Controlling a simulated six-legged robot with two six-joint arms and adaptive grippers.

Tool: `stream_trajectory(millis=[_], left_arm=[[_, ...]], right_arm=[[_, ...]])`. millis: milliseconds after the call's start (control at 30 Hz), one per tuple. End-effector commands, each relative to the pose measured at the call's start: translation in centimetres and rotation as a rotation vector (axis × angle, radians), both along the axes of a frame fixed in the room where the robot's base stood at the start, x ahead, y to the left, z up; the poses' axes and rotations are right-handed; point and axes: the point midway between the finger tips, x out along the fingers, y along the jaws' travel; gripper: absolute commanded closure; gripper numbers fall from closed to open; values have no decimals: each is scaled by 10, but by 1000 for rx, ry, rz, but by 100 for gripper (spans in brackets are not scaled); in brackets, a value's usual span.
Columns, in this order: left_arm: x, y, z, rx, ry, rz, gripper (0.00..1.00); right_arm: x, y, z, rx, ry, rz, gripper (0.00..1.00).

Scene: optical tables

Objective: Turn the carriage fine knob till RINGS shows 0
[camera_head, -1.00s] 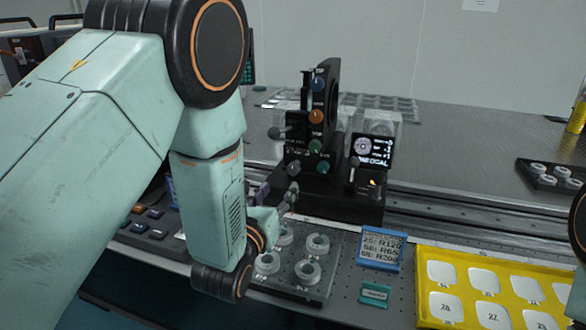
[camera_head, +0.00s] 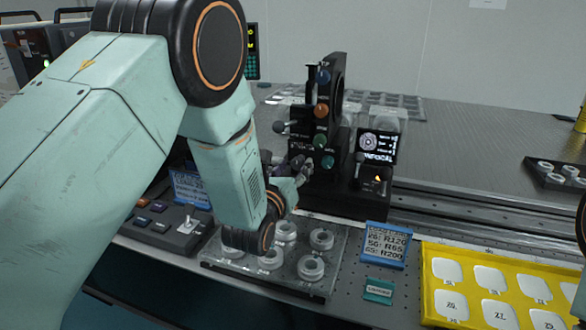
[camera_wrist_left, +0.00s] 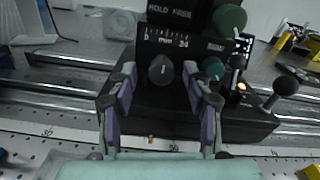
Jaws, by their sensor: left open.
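The dark instrument (camera_head: 345,190) stands on the rail with its stack of coloured knobs. In the left wrist view, a grey knob (camera_wrist_left: 161,69) sits under a millimetre scale, with a teal knob (camera_wrist_left: 212,67) to its right. I cannot tell for sure which is the carriage fine knob. My left gripper (camera_wrist_left: 160,88) is open, its fingers on either side of the grey knob in the picture; contact is not clear. The left gripper also shows in the head view (camera_head: 298,172), in front of the instrument. The display (camera_head: 377,146) is lit, but its RINGS value is too small to read.
A clear plate with ring-shaped pieces (camera_head: 312,268) lies below my left wrist. A blue-framed card (camera_head: 385,245) and a yellow tray (camera_head: 432,290) lie to its right. A black lever (camera_wrist_left: 278,92) stands out at the instrument's right. The grey table behind is mostly clear.

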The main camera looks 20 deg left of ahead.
Motion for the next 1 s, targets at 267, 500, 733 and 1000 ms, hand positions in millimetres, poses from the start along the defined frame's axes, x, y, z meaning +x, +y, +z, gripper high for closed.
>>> stream_trajectory(millis=[267,500,733,1000], left_arm=[[2,0,0,0,0,0,59],[1,0,0,0,0,0,79],[1,0,0,0,1,-1,99],[2,-1,0,-17,1,-1,100]], right_arm=[[0,0,0,0,-1,0,46],[0,0,0,0,0,0,46],[0,0,0,0,-1,0,46],[0,0,0,0,-1,0,46]])
